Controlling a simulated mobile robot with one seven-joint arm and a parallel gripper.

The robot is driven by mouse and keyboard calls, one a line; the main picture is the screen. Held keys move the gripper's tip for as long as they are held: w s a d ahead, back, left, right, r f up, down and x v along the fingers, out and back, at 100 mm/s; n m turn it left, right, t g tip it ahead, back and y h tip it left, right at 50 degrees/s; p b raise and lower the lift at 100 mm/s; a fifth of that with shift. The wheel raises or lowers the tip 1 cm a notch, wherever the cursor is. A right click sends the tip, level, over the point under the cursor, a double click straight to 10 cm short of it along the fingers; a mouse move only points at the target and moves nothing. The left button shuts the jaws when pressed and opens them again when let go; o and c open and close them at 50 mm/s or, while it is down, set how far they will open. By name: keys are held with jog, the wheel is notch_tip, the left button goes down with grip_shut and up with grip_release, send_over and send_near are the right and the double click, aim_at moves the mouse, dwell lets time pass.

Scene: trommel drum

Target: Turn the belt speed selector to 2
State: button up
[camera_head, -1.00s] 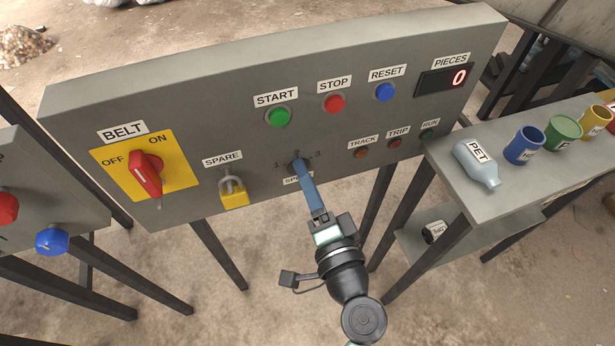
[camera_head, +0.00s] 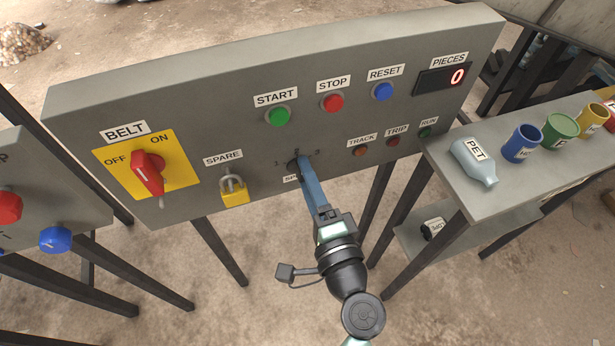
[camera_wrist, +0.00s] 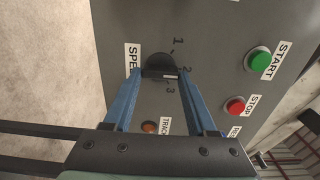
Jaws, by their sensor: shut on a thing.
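The belt speed selector is a black knob below the digits 1, 2 and 3 on the grey panel. In the head view it (camera_head: 293,166) is mostly hidden behind my fingers. My gripper (camera_head: 303,162) reaches it from the lower right with blue fingers. In the wrist view the knob (camera_wrist: 158,62) sits between the fingertips of my gripper (camera_wrist: 160,74), which is shut on its raised bar. A white mark on the bar points right, near the 2 (camera_wrist: 187,69); I cannot tell if it lines up exactly. The 3 (camera_wrist: 170,90) is just below the mark.
The yellow padlock (camera_head: 234,193) under SPARE hangs left of the knob. The red BELT switch (camera_head: 148,174) is further left. TRACK (camera_head: 361,150) and other lamps lie to the right.

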jog(key=o, duration=1.4)
jog(key=shift+c, duration=0.2)
jog(key=b+v, duration=0.1)
jog(key=v, duration=1.2)
